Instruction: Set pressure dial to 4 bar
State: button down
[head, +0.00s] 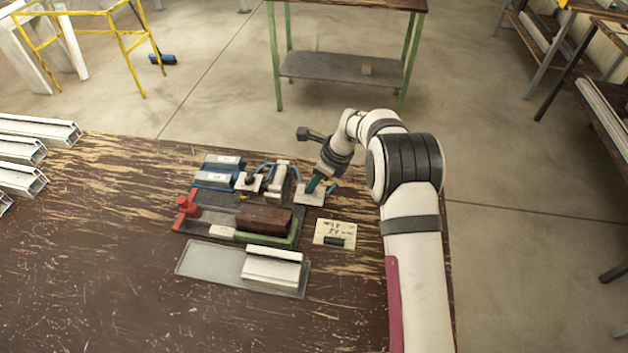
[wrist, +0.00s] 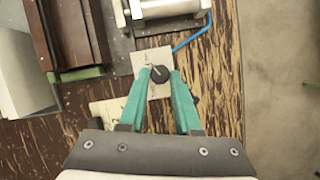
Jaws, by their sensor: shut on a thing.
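The pressure dial is a round black knob (wrist: 160,74) on a pale square plate (wrist: 146,63), seen in the wrist view. A light pointer mark shows on the knob, but the scale is too small to read. My gripper (wrist: 160,75) has green fingers, shut on the knob from both sides. In the head view my gripper (head: 313,187) reaches down onto the same pale plate (head: 309,197) at the right end of the fixture, and the fingers hide the knob there.
Left of the dial are a metal cylinder (head: 277,181), a small black knob on a plate (head: 249,180) and blue blocks (head: 213,179). A brown block (head: 263,218) sits in the clamp with a red handle (head: 186,205). A handwritten note (head: 327,228) and a tray (head: 208,263) lie in front.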

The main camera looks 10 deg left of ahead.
dwell(0.4)
jog(key=n, duration=0.1)
jog(key=n+g, duration=0.1)
jog(key=n, duration=0.1)
jog(key=n+g, duration=0.1)
jog(key=shift+w+n, duration=0.25)
jog(key=shift+n, duration=0.15)
jog(key=shift+w+n+g, duration=0.15)
jog(key=shift+n+g, duration=0.55)
jog(key=shift+n, duration=1.2)
jog(key=c, duration=0.6)
grip_release()
